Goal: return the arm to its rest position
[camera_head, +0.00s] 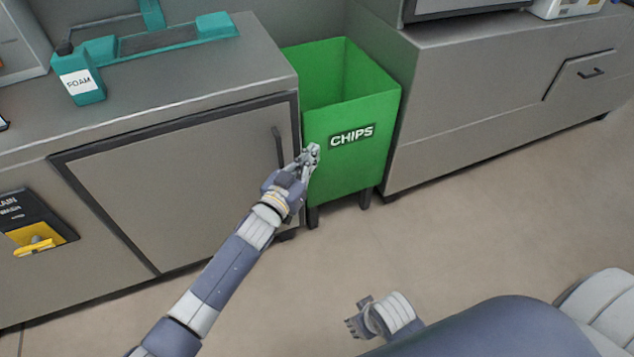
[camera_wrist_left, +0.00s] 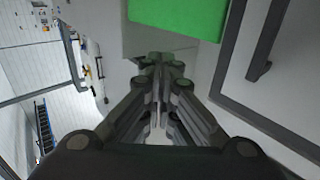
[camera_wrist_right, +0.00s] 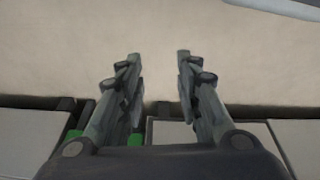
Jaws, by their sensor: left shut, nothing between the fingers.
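My left gripper (camera_head: 311,153) is stretched out in front of the green chips bin (camera_head: 352,165), at its left front side near the cabinet door. Its fingers are shut and empty, and they meet in the left wrist view (camera_wrist_left: 158,72). I cannot tell whether it touches the bin. My right gripper (camera_head: 355,318) is low over the floor at the bottom of the head view, near my body. In the right wrist view its fingers (camera_wrist_right: 157,62) stand apart with nothing between them.
A grey cabinet (camera_head: 180,185) with a dark handle stands left of the bin. A foam bottle (camera_head: 80,78) and a teal tool (camera_head: 160,38) sit on its top. A yellow drain lever (camera_head: 34,246) is at lower left. Another cabinet (camera_head: 480,105) stands right. The floor (camera_head: 500,210) is clear.

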